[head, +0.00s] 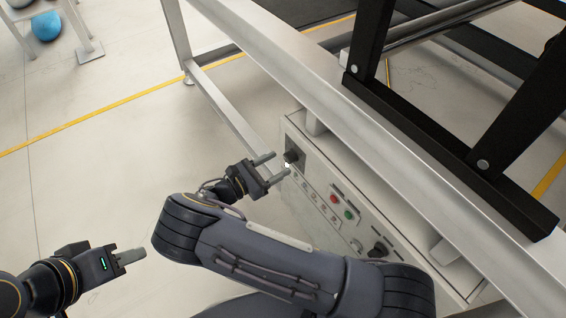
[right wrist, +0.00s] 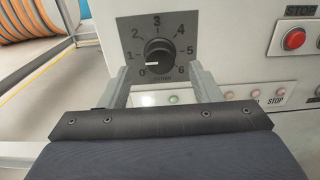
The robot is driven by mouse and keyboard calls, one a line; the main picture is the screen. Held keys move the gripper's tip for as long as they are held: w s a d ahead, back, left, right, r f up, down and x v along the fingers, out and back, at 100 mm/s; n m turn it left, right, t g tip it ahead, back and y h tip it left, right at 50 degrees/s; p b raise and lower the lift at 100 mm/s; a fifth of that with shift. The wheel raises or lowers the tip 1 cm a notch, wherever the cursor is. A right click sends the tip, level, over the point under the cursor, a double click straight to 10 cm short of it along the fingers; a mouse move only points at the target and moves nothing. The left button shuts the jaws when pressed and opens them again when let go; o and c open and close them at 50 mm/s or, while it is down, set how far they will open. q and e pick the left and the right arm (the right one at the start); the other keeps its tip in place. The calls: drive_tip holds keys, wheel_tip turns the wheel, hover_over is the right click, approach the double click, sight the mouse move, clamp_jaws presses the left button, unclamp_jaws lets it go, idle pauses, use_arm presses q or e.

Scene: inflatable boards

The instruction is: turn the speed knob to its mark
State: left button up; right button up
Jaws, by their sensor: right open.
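The speed knob (right wrist: 158,55) is black and round, on a grey dial plate (right wrist: 178,20) numbered 0 to 6. A short white line on the knob lies toward the left, near 0 and 1. In the head view the knob (head: 291,156) sits at the panel's upper left end. My right gripper (head: 272,168) is open in front of it. In the right wrist view its fingers (right wrist: 159,88) stand low on either side of the knob; I cannot tell whether they touch it. My left gripper (head: 130,257) is away at the lower left; its finger gap is hidden.
The control panel (head: 318,197) also carries a red button (head: 334,198), a green button (head: 348,214) and a black switch (head: 378,249). A white frame beam (head: 330,85) runs above the panel. Open floor lies left; a blue ball (head: 46,26) is far off.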

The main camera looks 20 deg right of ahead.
sight(290, 157)
drive_tip(key=shift+x, duration=1.45)
drive_tip(key=c, duration=1)
